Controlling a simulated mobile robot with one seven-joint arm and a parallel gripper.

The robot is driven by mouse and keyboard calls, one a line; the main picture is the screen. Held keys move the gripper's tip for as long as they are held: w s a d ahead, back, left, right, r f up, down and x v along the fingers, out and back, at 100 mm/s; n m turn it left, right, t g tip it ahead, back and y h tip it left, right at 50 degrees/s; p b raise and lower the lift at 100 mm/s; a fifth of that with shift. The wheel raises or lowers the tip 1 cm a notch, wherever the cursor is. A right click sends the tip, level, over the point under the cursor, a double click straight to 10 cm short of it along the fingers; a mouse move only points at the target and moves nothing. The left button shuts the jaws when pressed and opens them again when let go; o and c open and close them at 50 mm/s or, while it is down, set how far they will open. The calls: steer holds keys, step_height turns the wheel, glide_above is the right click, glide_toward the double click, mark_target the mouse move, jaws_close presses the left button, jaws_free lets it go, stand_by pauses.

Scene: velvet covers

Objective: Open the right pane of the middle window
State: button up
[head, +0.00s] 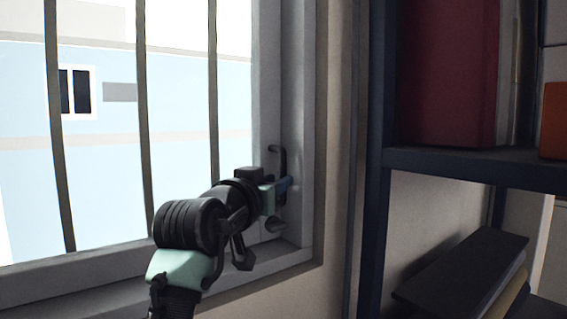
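A window with a grey frame (297,110) fills the left of the head view, with pale daylight coming through. Its pane (180,110) shows a light blue building behind several dark vertical bars. A dark, thin handle (284,160) stands upright on the right side of the frame. My gripper (286,186) is at this handle, by its lower part, pointing right towards the frame. My wrist and arm hide part of the pane and the sill. The fingertips are small and partly hidden, so I cannot tell whether they are open, or touch or grip the handle.
A dark shelf unit (470,165) stands close on the right, with a large red book or box (448,70) on its upper board and dark flat books (462,275) lower down. A narrow strip of wall (338,200) separates it from the window.

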mark_target(283, 204)
steer(key=p+x, duration=0.1)
steer(key=x, duration=0.2)
steer(key=shift+d+r, duration=0.15)
steer(key=shift+w, duration=0.3)
jaws_close()
stand_by(1.2)
